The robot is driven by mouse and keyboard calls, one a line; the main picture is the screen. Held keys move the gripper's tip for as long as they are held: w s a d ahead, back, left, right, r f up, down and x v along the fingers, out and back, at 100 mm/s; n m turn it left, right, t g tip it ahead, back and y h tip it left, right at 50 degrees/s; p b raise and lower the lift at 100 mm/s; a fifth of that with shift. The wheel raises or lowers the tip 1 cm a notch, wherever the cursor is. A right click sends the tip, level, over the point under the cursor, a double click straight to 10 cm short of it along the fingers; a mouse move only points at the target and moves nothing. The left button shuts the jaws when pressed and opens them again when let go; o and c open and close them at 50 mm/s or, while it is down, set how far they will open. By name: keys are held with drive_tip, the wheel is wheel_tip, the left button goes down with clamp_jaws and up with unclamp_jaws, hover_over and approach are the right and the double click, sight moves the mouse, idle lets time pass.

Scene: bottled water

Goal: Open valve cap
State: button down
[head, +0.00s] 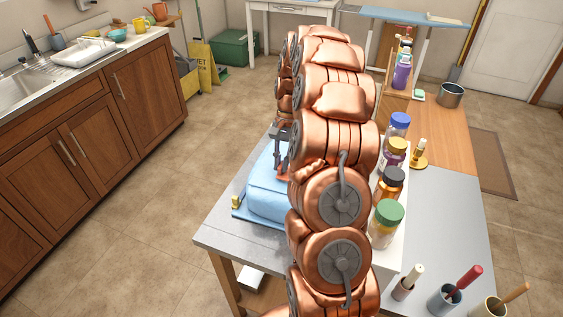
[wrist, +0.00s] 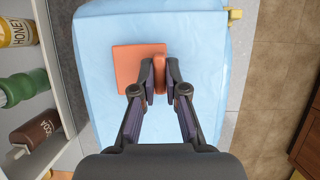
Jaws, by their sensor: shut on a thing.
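A light blue, soft-cornered body (head: 266,195) lies on the grey table, partly hidden behind my arm in the head view. The wrist view shows it from above (wrist: 100,110), with a flat orange square patch (wrist: 127,62) on its upper face. An upright orange piece (wrist: 160,80), which looks like the valve cap, stands at the patch's right side. My gripper (wrist: 160,76) is shut on this piece, one finger on each side. The fingers hide much of it, so I cannot tell whether it is still joined to the patch. In the head view my arm mostly hides the gripper.
A white shelf (wrist: 50,60) with jars stands close on the left in the wrist view. In the head view, jars with blue, yellow, black and green lids (head: 388,215) line up right of my arm. A small yellow fitting (head: 235,202) sits at the blue body's left corner.

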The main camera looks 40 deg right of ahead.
drive_tip(key=shift+b, duration=0.3)
drive_tip(key=t+b, duration=0.1)
drive_tip(key=b, duration=0.1)
drive_tip(key=t+y+b, duration=0.1)
drive_tip(key=b, duration=0.1)
drive_tip(key=shift+s+d+r, duration=0.25)
drive_tip(key=shift+s+d, duration=0.05)
drive_tip(key=shift+s, duration=0.1)
drive_tip(key=t+b, duration=0.1)
drive_tip(key=s+n+t+y+b, duration=0.1)
drive_tip(key=b, duration=0.1)
drive_tip(key=shift+d+r+y, duration=0.3)
drive_tip(key=shift+r, duration=0.1)
drive_tip(key=t+y+b, duration=0.1)
drive_tip(key=b, duration=0.1)
drive_tip(key=s+d+r+t+y+b, duration=0.1)
drive_tip(key=b, duration=0.1)
drive_tip(key=s+n+t+b, duration=0.1)
drive_tip(key=b, duration=0.1)
drive_tip(key=shift+s+d+r+t+y, duration=0.1)
drive_tip(key=shift+d+r+t+y, duration=0.1)
drive_tip(key=shift+r+t+y, duration=0.15)
drive_tip(key=c, duration=1.2)
unclamp_jaws()
drive_tip(key=shift+s, duration=0.1)
drive_tip(key=v, duration=0.7)
drive_tip(key=shift+d, duration=0.25)
